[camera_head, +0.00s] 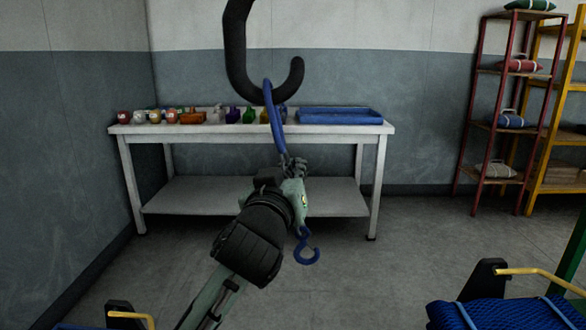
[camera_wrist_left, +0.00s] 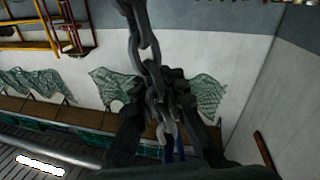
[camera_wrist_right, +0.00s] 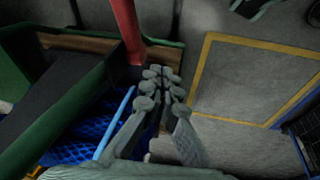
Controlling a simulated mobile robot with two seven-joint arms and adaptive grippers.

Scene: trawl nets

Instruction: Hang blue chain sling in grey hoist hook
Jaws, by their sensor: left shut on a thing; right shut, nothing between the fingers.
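The grey hoist hook (camera_head: 238,62) hangs from above, top centre in the head view, its tip curling up on the right. The blue chain sling (camera_head: 277,125) has its long blue ring crossing the hook's lower bend. I cannot tell whether the ring rests on the hook or only overlaps it. My left gripper (camera_head: 293,168) is shut on the sling below the ring. The sling's blue lower hook (camera_head: 307,250) hangs beneath. Dark chain links (camera_wrist_left: 152,75) show in the left wrist view at the left gripper (camera_wrist_left: 168,95). My right gripper (camera_wrist_right: 165,85) is shut and empty.
A white table (camera_head: 340,129) behind holds several jars, bottles and a blue tray (camera_head: 340,116). Red (camera_head: 493,130) and yellow shelves (camera_head: 548,125) stand right. Blue netting (camera_head: 510,313) lies at the lower right and near my right gripper (camera_wrist_right: 75,138). Floor in between is clear.

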